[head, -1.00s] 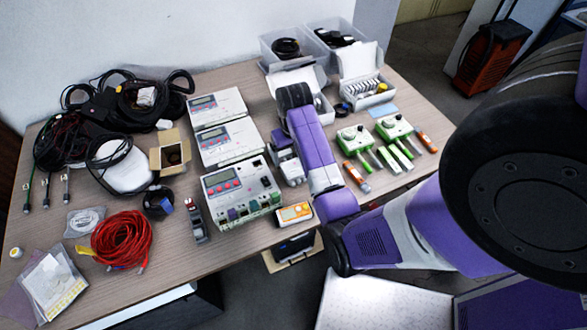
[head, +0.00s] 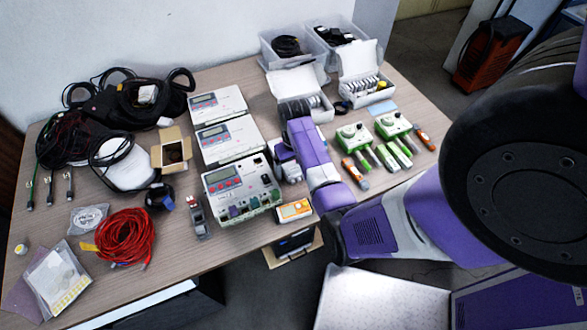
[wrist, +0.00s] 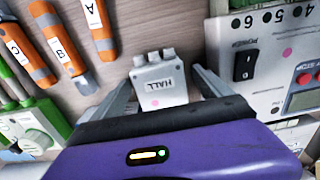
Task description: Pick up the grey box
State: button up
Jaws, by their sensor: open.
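The grey box (wrist: 157,82) is small, with the label HALL, upside down in the wrist view, and several knobs or connectors along its far edge. It stands on the wooden table between the two fingers of my gripper (wrist: 162,78). The fingers are spread, with a gap visible on each side of the box. In the head view my gripper (head: 287,165) points down at the table, just right of the white meters. There the arm and gripper hide most or all of the box.
White meter units (head: 238,190) stand close on the left. Green-and-white instruments (head: 354,138) and orange tools (head: 355,173) lie to the right. An orange handheld meter (head: 294,210) is near the front edge. Open white cases (head: 366,88) stand behind. Bare table (wrist: 135,25) shows beyond the box.

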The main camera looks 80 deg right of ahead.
jog(key=shift+c, duration=0.5)
jog(key=c, duration=1.2)
jog(key=shift+c, duration=0.2)
jog(key=shift+r, duration=0.2)
